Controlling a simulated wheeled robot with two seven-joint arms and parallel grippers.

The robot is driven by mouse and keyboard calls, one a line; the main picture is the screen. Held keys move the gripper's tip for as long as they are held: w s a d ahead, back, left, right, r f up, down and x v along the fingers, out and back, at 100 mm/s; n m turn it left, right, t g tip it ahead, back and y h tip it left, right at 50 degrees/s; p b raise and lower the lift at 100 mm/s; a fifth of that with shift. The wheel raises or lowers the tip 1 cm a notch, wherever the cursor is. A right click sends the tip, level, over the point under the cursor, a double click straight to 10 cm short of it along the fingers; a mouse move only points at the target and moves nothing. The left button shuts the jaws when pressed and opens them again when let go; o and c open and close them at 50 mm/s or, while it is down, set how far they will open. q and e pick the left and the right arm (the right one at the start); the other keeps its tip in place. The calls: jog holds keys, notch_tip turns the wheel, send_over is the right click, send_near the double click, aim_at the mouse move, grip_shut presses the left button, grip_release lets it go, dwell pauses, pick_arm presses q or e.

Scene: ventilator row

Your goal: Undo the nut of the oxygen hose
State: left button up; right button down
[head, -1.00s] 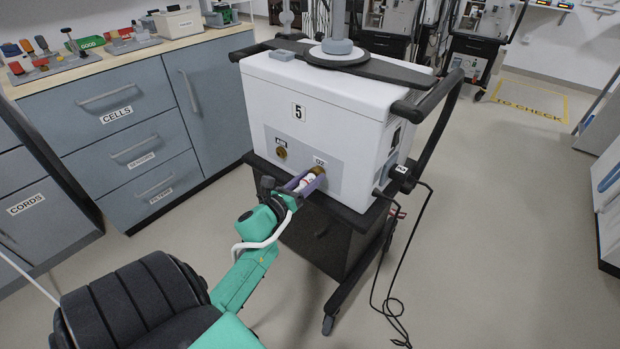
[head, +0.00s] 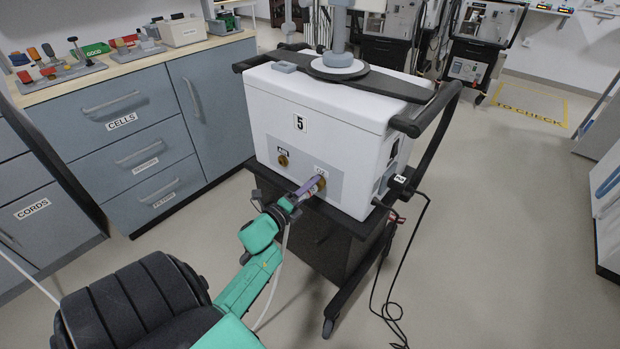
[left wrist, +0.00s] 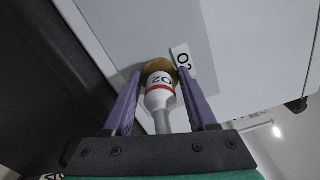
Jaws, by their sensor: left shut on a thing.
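The ventilator (head: 330,115), a white box marked 5, stands on a dark cart. On its lower front, the O2 port holds a brass nut (left wrist: 158,67). The white hose end (left wrist: 160,95), with a red band and an O2 mark, runs from the nut back between the purple fingers. My left gripper (head: 317,185) is at the port, its fingers shut on the nut from both sides. In the head view the fingers hide most of the nut and hose end. The white hose (head: 276,282) hangs down beside my left wrist. My right gripper is not in view.
A brass AIR fitting (head: 283,160) sits left of the O2 port. The cart's handle (head: 443,112) and a hanging black cable (head: 405,265) are at the right. A blue-grey cabinet (head: 203,100) stands at the left.

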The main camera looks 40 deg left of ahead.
pick_arm(q)
jog(key=n+p, duration=0.2)
jog(key=n, duration=0.3)
jog(key=shift+n, duration=0.3)
jog(key=n+p, duration=0.2)
jog(key=n, duration=0.2)
jog(key=shift+f+n, duration=0.1)
jog(key=shift+n, duration=0.2)
jog(key=n+p, duration=0.2)
jog(key=n, duration=0.3)
jog(key=shift+d+f, duration=0.1)
jog(key=n+p, duration=0.1)
jog(key=n, duration=0.4)
jog(key=shift+d, duration=0.1)
jog(key=n, duration=0.3)
jog(key=shift+n+p, duration=0.3)
jog(key=shift+p, duration=0.1)
jog(key=n, duration=0.4)
jog(key=shift+d+n, duration=0.15)
jog(key=shift+n, duration=0.15)
jog(key=n, duration=0.4)
jog(key=shift+p, duration=0.3)
jog(key=shift+d+n, duration=0.1)
jog(key=shift+n, duration=2)
